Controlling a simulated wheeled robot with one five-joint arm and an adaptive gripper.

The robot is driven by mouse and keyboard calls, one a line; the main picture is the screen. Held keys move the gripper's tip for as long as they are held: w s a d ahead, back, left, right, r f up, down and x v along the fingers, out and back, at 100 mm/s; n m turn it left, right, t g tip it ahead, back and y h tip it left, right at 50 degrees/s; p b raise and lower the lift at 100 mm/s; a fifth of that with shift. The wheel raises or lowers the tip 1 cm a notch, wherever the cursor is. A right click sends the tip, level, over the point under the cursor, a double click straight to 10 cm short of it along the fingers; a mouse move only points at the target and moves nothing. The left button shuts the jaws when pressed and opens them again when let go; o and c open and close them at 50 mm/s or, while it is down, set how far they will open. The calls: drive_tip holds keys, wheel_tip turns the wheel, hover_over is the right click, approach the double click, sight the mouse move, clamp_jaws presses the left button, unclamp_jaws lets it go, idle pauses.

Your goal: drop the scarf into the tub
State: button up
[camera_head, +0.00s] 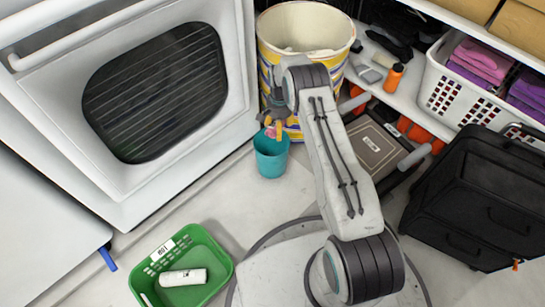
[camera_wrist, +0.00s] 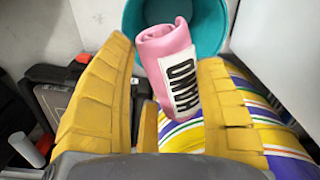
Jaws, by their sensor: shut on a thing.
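The scarf is a pink roll with a white label in black lettering, clear in the wrist view (camera_wrist: 165,45). My gripper (camera_wrist: 165,100) has yellow ridged fingers on either side of the scarf and is shut on it. In the head view my gripper (camera_head: 276,128) points down at the end of the arm, with a little of the pink scarf (camera_head: 270,133) showing. The teal tub (camera_head: 271,162) stands upright on the floor. In the wrist view the scarf overlaps the tub's opening (camera_wrist: 135,22); its exact height above the rim is hard to tell.
A tall striped bin (camera_head: 338,62) stands right behind the tub. A white oven (camera_head: 160,85) is at the left. A green crate (camera_head: 222,268) holding a white roll lies on the front floor. A black suitcase (camera_head: 470,200) and a shelf with a white basket (camera_head: 440,95) are at the right.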

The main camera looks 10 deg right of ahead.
drive_tip(key=shift+f+b, duration=0.45)
drive_tip(key=shift+f, duration=0.8)
drive_tip(key=o, duration=1.2)
drive_tip(key=shift+r, duration=0.1)
wheel_tip(320, 180, up, 12)
drive_tip(key=shift+f, duration=0.1)
